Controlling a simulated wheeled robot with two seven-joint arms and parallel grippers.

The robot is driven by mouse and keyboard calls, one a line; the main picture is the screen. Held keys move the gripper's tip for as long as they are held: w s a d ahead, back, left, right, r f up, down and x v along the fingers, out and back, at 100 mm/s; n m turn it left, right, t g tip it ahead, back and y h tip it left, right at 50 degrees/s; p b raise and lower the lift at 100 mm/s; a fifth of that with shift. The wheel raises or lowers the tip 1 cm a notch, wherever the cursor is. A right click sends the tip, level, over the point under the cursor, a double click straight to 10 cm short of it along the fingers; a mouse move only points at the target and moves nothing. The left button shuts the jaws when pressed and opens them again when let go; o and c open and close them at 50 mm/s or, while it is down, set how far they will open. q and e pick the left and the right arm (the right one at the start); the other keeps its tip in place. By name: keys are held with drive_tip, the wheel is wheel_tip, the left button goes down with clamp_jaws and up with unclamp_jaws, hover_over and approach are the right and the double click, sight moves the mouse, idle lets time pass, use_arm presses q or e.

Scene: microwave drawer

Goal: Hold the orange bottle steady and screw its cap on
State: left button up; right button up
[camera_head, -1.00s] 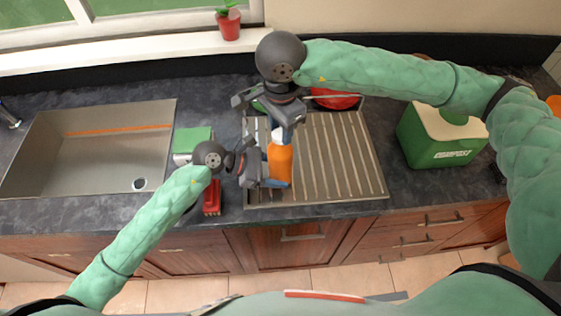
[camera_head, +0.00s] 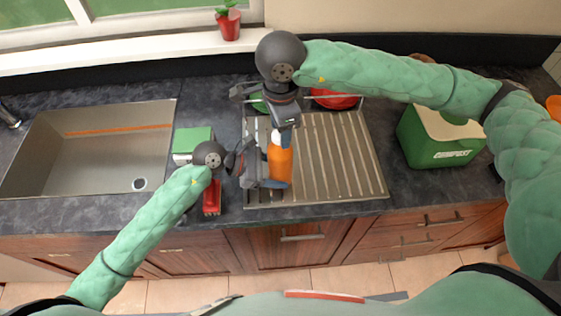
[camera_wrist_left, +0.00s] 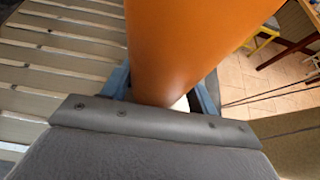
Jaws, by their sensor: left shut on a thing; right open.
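The orange bottle (camera_head: 280,164) stands near the left end of the metal drainer. My left gripper (camera_head: 272,170) is shut on its body from the left side. In the left wrist view the smooth orange bottle (camera_wrist_left: 190,45) fills the upper middle, with a blue-grey finger on each side of it. A small white part (camera_head: 276,137) shows at the bottle's top; I cannot tell whether it is the cap or the neck. My right gripper (camera_head: 268,118) is open above the bottle top, its fingers spread, and partly hides that area.
The ridged drainer (camera_head: 345,160) is clear right of the bottle. A sink (camera_head: 95,150) lies at the left. A green-and-white box (camera_head: 193,143) and a red object (camera_head: 212,198) are near my left wrist. A compost bin (camera_head: 440,150) stands right; a red bowl (camera_head: 335,100) lies behind.

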drive_tip(key=n, duration=1.3)
drive_tip(key=shift+n, duration=0.3)
drive_tip(key=n, duration=0.4)
drive_tip(key=shift+n, duration=0.3)
drive_tip(key=c, duration=0.9)
drive_tip(key=m, duration=0.6)
drive_tip(key=shift+m, duration=0.3)
drive_tip(key=shift+c, duration=0.2)
drive_tip(key=m, duration=0.3)
drive_tip(key=shift+m, duration=0.3)
drive_tip(key=m, duration=0.3)
drive_tip(key=shift+m, duration=0.4)
